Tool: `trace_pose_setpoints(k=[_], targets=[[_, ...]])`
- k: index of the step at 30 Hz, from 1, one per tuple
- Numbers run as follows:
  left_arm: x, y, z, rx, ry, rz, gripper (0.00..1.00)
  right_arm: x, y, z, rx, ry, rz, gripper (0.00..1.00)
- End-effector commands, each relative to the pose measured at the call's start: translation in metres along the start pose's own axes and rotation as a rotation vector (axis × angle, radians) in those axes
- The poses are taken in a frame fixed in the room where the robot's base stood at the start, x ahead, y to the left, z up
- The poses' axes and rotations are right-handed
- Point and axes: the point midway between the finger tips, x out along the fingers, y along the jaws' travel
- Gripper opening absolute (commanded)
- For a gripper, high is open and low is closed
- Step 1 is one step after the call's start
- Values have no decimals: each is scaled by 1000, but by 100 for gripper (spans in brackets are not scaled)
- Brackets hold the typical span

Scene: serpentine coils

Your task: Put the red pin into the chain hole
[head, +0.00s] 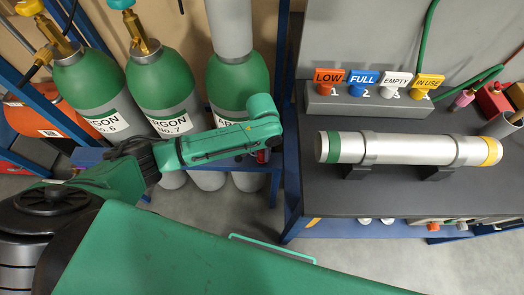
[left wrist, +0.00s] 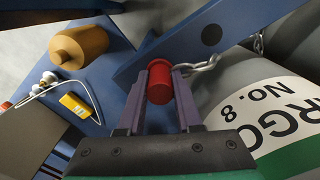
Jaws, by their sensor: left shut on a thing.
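The red pin (left wrist: 159,82) sits between the two purple fingers of my left gripper (left wrist: 160,84), which is shut on it. A grey chain (left wrist: 203,66) lies just right of the pin, close to the right fingertip; I cannot tell whether they touch. Behind them runs a blue rail (left wrist: 185,45) with a round dark hole (left wrist: 211,35), up and right of the pin and apart from it. In the head view my left gripper (head: 262,156) is mostly hidden under its green wrist, beside the argon cylinders. A bit of red shows there. My right gripper is not in view.
Cylinder No. 8 (left wrist: 270,115) stands close on the right in the left wrist view. A brass weight-like part (left wrist: 80,46) and a yellow tag (left wrist: 75,105) lie on the left. A dark bench (head: 390,205) holds a silver tube (head: 400,149) and coloured tags.

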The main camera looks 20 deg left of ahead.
Motion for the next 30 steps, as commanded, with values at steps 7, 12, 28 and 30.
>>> trace_pose_setpoints(k=[7,12,28,30], targets=[[7,0,0,1,0,-1,0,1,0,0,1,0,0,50],[8,0,1,1,-1,-1,37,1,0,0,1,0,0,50],[-10,0,0,0,2,1,68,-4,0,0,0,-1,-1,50],[-27,0,0,1,3,0,68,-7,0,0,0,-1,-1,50]])
